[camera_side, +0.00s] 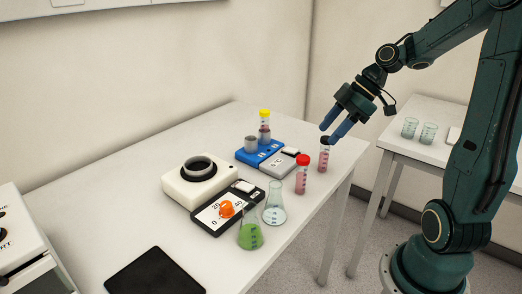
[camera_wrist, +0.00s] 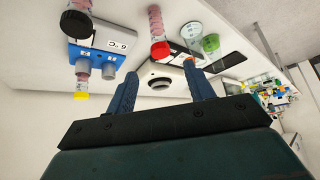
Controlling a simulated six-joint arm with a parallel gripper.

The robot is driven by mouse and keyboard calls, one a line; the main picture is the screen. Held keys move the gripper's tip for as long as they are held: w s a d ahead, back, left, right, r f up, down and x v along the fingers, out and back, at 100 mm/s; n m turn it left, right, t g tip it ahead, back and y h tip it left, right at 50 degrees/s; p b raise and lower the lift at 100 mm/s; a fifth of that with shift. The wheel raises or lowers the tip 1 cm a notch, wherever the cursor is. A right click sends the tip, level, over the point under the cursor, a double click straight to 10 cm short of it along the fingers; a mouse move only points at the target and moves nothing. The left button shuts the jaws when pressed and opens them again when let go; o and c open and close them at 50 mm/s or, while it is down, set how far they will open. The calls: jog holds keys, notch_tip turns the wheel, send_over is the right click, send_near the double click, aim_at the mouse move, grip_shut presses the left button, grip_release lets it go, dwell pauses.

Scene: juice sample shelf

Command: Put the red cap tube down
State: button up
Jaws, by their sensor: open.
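The red cap tube (camera_side: 302,177) stands upright on the white table near its right edge, with pink contents. In the wrist view the red cap tube (camera_wrist: 159,48) shows beyond the fingers, apart from them. My gripper (camera_side: 329,133) is open and empty above the table's right side, up and to the right of the red cap tube. Its two blue fingers (camera_wrist: 161,72) have a clear gap with no tube between them. In the side view the fingertips appear close to a black cap tube (camera_side: 324,158); I cannot tell the exact distance.
A blue block (camera_side: 252,156) holds a yellow cap tube (camera_side: 265,122). A white device with a round opening (camera_side: 182,186), a dark scale (camera_side: 210,222), a green flask (camera_side: 250,236) and a clear flask (camera_side: 274,214) stand left of the red cap tube. The table's front left has a black pad (camera_side: 155,273).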

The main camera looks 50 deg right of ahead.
jog(key=shift+r, duration=0.1)
dwell(0.6)
jog(key=s+a+r+m+h, duration=0.2)
jog(key=s+a+m, duration=0.2)
jog(key=s+a, duration=0.2)
jog(key=s+a+r+m+h, duration=0.2)
jog(key=s+a+m, duration=0.3)
jog(key=s+a, duration=0.1)
jog(key=shift+a+r+t+h, duration=0.3)
jog(key=shift+a+t+h, duration=0.05)
jog(key=shift+t+h, duration=0.05)
dwell(1.2)
